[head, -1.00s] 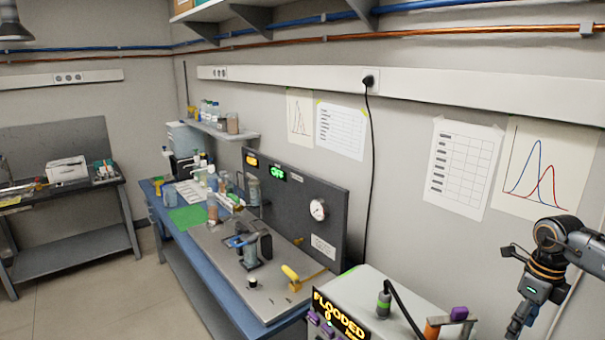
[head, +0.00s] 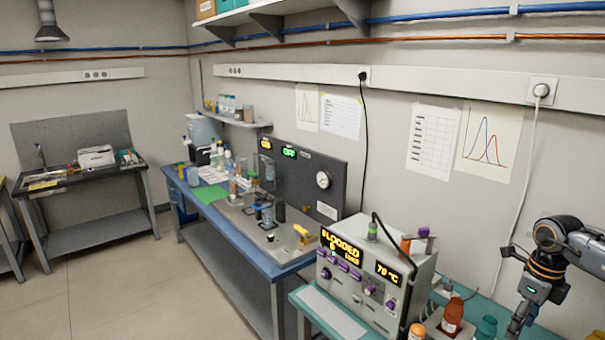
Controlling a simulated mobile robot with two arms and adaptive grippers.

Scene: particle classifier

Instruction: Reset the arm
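My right arm comes in at the lower right of the head view, dark grey with orange rings and a small green light. It is bent downward, and its lower end runs to the bottom edge near the teal bench. The fingertips of the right gripper cannot be made out there. My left arm and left gripper do not show.
A grey control box (head: 365,285) reading "FLOODED" and "70 °C" stands on the teal bench (head: 300,297), with brown and teal bottles (head: 452,314) beside it. A blue bench (head: 270,262) with a dark panel (head: 335,185) is beyond. Floor at left is clear.

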